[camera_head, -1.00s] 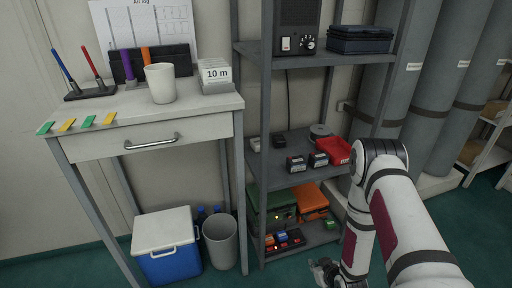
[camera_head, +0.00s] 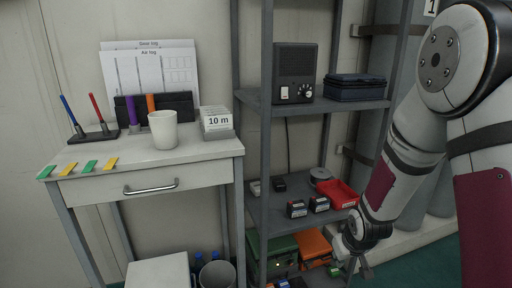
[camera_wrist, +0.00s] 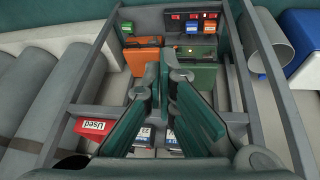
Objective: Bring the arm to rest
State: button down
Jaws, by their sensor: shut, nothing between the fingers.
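My gripper (camera_head: 357,262) hangs at the end of my white arm on the right of the head view, in front of the lower part of the grey shelf unit (camera_head: 267,140). In the wrist view, my gripper (camera_wrist: 158,72) shows its green-padded fingers close together, with nothing held between them. Beyond the fingers are an orange case (camera_wrist: 143,60) and a green case (camera_wrist: 203,76) on the shelf unit. Part of the shelf is hidden behind the fingers.
A red tray (camera_head: 337,192) and small dark boxes (camera_head: 297,209) sit on the middle shelf, close to my gripper. A desk (camera_head: 150,163) with a white cup (camera_head: 163,130) stands at left. Grey cylinders (camera_wrist: 42,75) stand beside the shelf. A waste bin (camera_head: 217,274) is below.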

jog(key=s+r+m+g, duration=0.1)
jog(key=s+r, duration=0.7)
jog(key=r, duration=0.4)
jog(key=s+a+r+m+g, duration=0.15)
jog(key=s+r, duration=0.25)
jog(key=s, duration=0.6)
jog(key=s+a+r+g, duration=0.15)
jog(key=s+r, duration=0.25)
jog(key=s, duration=0.6)
jog(key=s+a+r+g, duration=0.15)
jog(key=s+r, duration=0.25)
jog(key=s, duration=0.6)
notch_tip(320, 180, up, 34)
jog(key=t+p, duration=0.4)
jog(key=p, duration=2.8)
jog(key=shift+d+t, duration=0.15)
jog(key=shift+t, duration=0.2)
